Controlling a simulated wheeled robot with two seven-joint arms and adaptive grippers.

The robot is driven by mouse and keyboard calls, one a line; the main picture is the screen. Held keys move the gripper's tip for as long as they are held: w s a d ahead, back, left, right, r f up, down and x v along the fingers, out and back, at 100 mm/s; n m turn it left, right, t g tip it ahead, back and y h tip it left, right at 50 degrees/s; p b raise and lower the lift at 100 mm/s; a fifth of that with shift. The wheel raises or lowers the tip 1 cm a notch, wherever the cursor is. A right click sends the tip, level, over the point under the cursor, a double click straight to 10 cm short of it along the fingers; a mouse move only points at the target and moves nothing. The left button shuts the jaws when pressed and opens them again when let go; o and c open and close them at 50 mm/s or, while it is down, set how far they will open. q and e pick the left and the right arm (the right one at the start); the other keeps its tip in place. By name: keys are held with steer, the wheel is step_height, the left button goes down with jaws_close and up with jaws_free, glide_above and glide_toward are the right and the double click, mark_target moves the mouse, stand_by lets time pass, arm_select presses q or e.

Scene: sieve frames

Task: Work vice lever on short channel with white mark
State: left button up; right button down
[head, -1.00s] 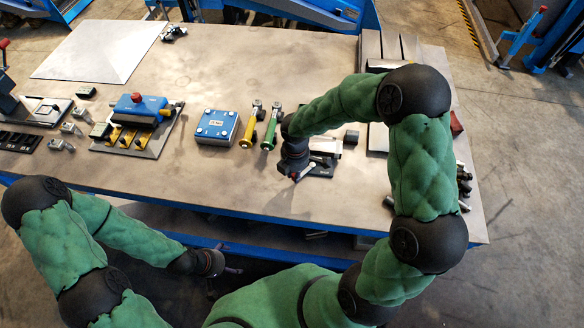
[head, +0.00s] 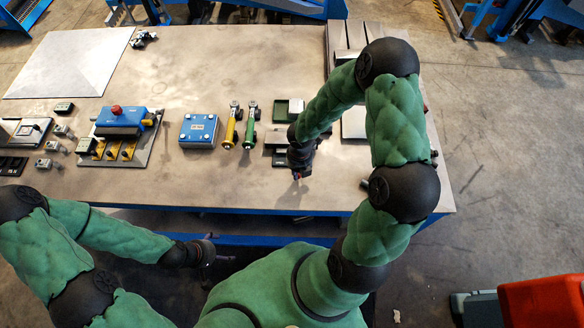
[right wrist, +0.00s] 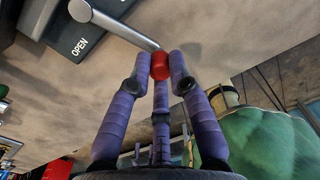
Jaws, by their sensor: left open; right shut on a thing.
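In the right wrist view my right gripper (right wrist: 162,66) is shut on the red knob (right wrist: 160,70) at the end of a silver vice lever (right wrist: 120,27). The lever comes out beside a dark vice body (right wrist: 78,38) marked OPEN. In the head view my right gripper (head: 298,172) is low over the table's front part, and my arm hides much of the vice. My left gripper (head: 222,258) is open and empty, in front of the table's front edge. I cannot make out a short channel with a white mark.
Green trays (head: 275,137) lie left of my right forearm. Yellow (head: 231,127) and green (head: 250,126) tools, a blue box (head: 199,130) and a blue-topped fixture (head: 122,120) stand further left. The table's front middle is clear. A red box (head: 540,303) is at the lower right.

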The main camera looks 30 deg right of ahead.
steer(key=d+n+p, duration=0.2)
steer(key=n+p, duration=0.1)
steer(key=shift+s+d+r, duration=0.15)
steer(key=shift+d+r, duration=0.05)
steer(key=shift+d, duration=0.15)
steer(key=shift+w+d+f+n+p, duration=0.15)
steer(key=shift+d+n+p, duration=0.4)
steer(key=shift+n+p, duration=0.35)
steer(key=shift+w+d+n+p, duration=0.1)
steer(key=shift+d+n+p, duration=0.45)
steer(key=shift+n+p, duration=0.35)
steer(key=c, duration=1.1)
jaws_free()
steer(key=shift+c, duration=0.2)
step_height(320, 180, up, 12)
steer(key=shift+f, duration=0.1)
